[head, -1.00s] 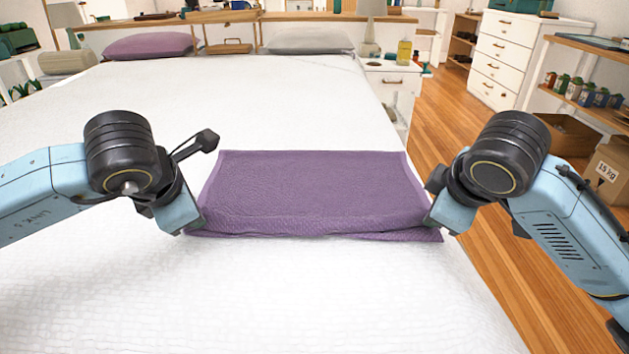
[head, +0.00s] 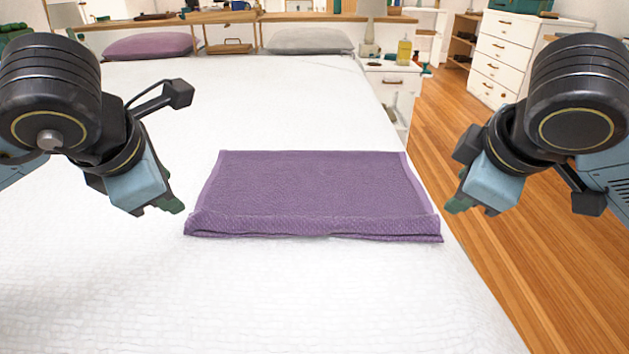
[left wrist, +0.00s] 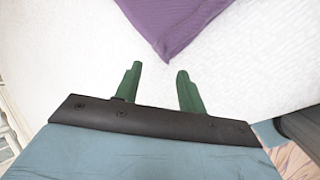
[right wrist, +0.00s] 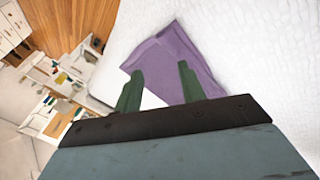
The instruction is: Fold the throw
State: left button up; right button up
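The purple throw (head: 315,185) lies flat on the white bed, with a folded layer along its near edge. One corner of the throw (left wrist: 175,22) shows in the left wrist view, beyond the fingertips. In the right wrist view the throw (right wrist: 190,62) lies beyond the fingers. My left gripper (head: 172,205) is off the throw's near left corner, apart from it; its fingers (left wrist: 157,82) are open and empty. My right gripper (head: 457,205) is just right of the throw, above the bed's edge; its fingers (right wrist: 158,82) are open and empty.
The white bed (head: 300,300) is clear around the throw. A purple pillow (head: 150,46) and a grey pillow (head: 308,41) lie at its far end. Wooden floor (head: 520,240) runs along the right side. A white nightstand (head: 393,85) stands at the far right.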

pick_arm(q)
jog(key=shift+s+r, duration=0.35)
pick_arm(e)
jog(key=shift+s+r, duration=0.35)
